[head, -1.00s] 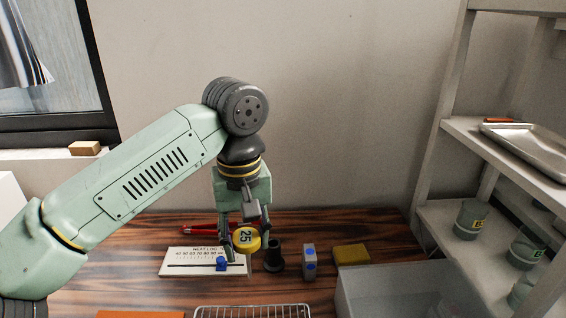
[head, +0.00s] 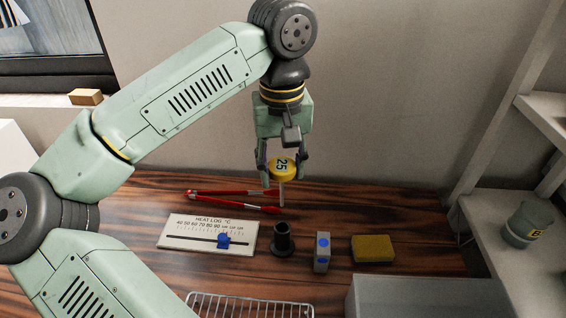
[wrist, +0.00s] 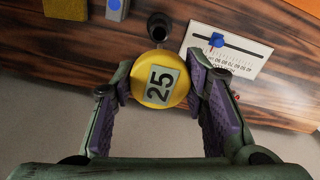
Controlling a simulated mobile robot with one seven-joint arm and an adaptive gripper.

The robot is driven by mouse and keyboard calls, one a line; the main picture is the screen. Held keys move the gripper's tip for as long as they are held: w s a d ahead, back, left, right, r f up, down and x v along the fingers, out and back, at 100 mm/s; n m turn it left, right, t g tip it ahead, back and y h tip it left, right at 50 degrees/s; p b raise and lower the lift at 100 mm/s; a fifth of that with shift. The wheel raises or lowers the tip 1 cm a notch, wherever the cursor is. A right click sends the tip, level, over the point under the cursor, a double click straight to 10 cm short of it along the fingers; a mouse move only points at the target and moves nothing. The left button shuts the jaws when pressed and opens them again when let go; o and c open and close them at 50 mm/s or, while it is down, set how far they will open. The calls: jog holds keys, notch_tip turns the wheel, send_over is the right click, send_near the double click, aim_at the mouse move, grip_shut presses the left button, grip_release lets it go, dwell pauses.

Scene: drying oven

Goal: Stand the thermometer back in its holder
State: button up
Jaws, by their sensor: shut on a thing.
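The thermometer (head: 282,170) has a round yellow head marked 25 and a thin pale stem pointing down. My gripper (head: 282,168) is shut on its head and holds it upright above the table. In the wrist view the yellow head (wrist: 160,80) sits between the two purple-padded fingers (wrist: 165,85). The holder, a dark open tube on a round base (head: 282,240), stands on the table, below the stem tip in the head view. It also shows in the wrist view (wrist: 158,28), just beyond the yellow head. The stem is outside the holder; its exact offset is hard to tell.
A white heat log board with a blue slider (head: 185,228) lies left of the holder. Red tongs (head: 225,198) lie behind it. A grey block with blue dots (head: 322,252) and a yellow sponge (head: 372,249) are to the right. A wire rack (head: 250,300) is in front.

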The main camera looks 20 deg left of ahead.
aim_at(282, 190)
jog(key=shift+f, duration=0.1)
jog(key=shift+f+b, duration=2.65)
jog(key=shift+f, duration=0.2)
jog(key=shift+b, duration=0.5)
notch_tip(282, 190, down, 8)
jog(key=b, duration=0.7)
jog(key=shift+f, duration=0.25)
dwell(2.0)
jog(key=o, duration=1.2)
notch_tip(282, 190, up, 12)
jog(key=shift+r, duration=0.1)
